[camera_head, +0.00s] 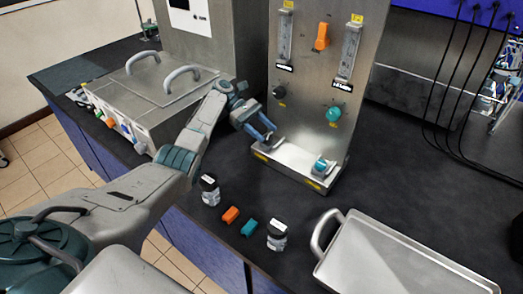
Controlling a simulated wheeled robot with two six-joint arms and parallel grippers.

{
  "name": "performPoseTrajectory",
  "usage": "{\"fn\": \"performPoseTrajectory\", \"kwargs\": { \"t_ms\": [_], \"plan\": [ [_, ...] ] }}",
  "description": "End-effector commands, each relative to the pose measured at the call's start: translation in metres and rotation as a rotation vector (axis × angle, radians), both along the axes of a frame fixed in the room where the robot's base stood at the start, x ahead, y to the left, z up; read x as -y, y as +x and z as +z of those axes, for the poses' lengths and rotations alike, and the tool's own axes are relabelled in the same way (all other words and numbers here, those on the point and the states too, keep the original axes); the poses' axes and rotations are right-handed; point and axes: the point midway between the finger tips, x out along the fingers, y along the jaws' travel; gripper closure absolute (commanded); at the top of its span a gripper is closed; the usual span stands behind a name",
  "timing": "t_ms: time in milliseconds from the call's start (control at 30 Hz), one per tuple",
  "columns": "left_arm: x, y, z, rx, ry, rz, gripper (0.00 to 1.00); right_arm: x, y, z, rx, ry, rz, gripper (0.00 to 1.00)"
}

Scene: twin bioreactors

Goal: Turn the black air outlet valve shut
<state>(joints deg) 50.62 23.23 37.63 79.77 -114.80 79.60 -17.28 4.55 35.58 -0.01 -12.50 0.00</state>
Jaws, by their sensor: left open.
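The black valve (279,91) is a small dark knob low on the left side of the upright metal panel (305,75), below the left flow tube. Its handle is too small to read its angle clearly. My left gripper (271,133) is in front of the panel's lower left, below the black valve and apart from it. Its two fingers are open, with nothing seen between them. My right gripper is out of view.
An orange valve (321,37) and a teal valve (333,113) are on the same panel.

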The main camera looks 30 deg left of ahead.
Motion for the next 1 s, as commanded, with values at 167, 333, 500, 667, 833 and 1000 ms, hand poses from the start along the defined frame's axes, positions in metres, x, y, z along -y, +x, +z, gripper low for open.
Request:
{"fn": "performPoseTrajectory", "kwargs": {
  "t_ms": [167,333,500,667,833,1000],
  "plan": [
    [0.008,-0.018,0.001,0.000,0.002,0.000,0.50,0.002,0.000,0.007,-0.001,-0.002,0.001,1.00],
    [0.018,-0.036,0.003,0.000,0.001,-0.002,0.50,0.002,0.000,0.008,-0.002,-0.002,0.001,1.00],
    [0.028,-0.056,0.004,0.000,0.000,-0.002,0.50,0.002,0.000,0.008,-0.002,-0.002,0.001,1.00],
    [0.038,-0.078,0.006,0.000,0.001,-0.003,0.50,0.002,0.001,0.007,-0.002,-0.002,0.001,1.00],
    [0.049,-0.099,0.008,0.000,0.001,-0.003,0.50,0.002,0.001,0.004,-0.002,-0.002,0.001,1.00],
    [0.058,-0.115,0.011,0.001,0.000,-0.001,0.50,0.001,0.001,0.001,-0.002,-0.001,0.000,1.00]
  ]
}}
